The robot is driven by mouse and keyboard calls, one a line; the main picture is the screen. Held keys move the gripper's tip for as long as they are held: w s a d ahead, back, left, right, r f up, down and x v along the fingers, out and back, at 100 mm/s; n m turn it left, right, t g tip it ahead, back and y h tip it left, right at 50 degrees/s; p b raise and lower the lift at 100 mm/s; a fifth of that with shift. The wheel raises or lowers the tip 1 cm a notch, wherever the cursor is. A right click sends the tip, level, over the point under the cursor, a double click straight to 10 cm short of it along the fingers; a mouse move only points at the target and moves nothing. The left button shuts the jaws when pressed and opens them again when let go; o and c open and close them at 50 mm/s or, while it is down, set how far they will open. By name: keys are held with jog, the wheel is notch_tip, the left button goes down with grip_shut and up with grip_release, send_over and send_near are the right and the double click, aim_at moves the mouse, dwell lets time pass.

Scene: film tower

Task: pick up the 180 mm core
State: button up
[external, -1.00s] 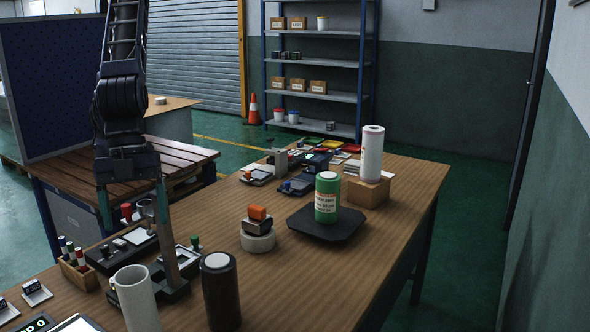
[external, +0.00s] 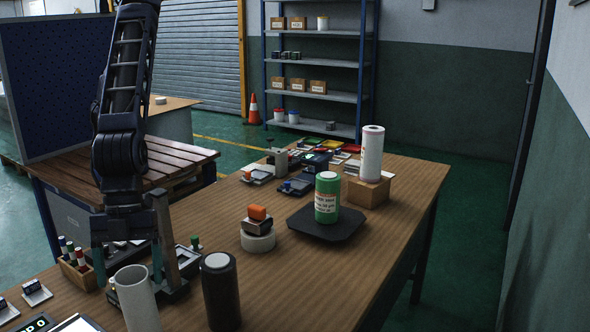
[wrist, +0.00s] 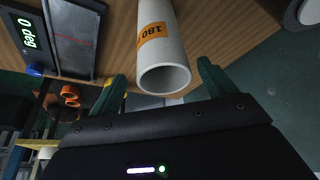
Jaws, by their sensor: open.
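The 180 mm core is a white open-ended tube (external: 138,305) standing upright at the front of the wooden bench. In the wrist view the core (wrist: 158,50) shows an orange label reading 180 and its open rim towards me. My gripper (external: 128,278) points down at the core's top, with its fingers partly hidden behind the tube. In the wrist view my gripper (wrist: 161,72) is open, with one green finger on either side of the core. I cannot tell whether either finger touches it.
A dark cylinder (external: 220,292) stands just right of the core. A grey post (external: 171,250) rises behind it. A pen holder (external: 77,274) is to the left. A white ring (external: 258,241) and a green canister (external: 327,198) on a black plate (external: 301,225) stand farther back. The right bench area is clear.

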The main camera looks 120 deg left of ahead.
aim_at(137, 318)
jog(key=x, duration=0.4)
jog(key=shift+w+f, duration=0.25)
jog(key=shift+w, duration=0.05)
jog(key=c, duration=1.5)
jog(key=shift+o, duration=0.2)
jog(key=shift+r, duration=0.1)
